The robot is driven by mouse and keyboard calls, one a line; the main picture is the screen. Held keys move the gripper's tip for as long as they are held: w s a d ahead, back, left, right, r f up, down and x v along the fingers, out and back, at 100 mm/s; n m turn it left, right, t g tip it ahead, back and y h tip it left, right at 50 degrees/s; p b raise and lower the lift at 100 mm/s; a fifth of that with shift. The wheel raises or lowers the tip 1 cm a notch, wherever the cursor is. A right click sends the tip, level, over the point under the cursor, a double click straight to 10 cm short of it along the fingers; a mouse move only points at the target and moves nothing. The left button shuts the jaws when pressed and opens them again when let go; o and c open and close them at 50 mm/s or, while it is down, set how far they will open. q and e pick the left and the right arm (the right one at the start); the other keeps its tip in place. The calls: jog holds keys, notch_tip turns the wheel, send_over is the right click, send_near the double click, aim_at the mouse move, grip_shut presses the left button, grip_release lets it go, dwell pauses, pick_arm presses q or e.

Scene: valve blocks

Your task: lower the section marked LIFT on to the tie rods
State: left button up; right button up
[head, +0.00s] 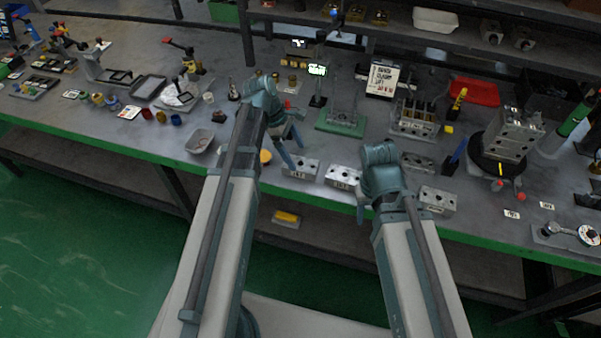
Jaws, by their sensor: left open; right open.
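Several grey metal valve sections stand in a row along the bench's front edge: a left one (301,168), a middle one (343,177) and a right one (437,200). Their front labels are too small to read surely, so I cannot tell which is marked LIFT. Thin upright tie rods (357,95) rise from a metal block on a green base (328,124) behind them. My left gripper (292,147) is open and empty, above and behind the left section. My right gripper (362,208) is open by the right end of the middle section, largely hidden by its own arm.
A printed card (382,79) stands behind the rods, with a block with dark posts (414,121) to the right. A larger valve assembly (512,132) stands on a dark round stand further right. A grey tray (200,141) and small cups lie left. Shelves run along the back.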

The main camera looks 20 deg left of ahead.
aim_at(300, 164)
pick_arm(q)
jog(key=b+x, duration=0.4)
jog(key=shift+s+f, duration=0.25)
jog(key=shift+f, duration=0.15)
jog(key=shift+d+f+b, duration=0.25)
jog(key=shift+b, duration=0.15)
jog(key=shift+r, duration=0.1)
grip_shut()
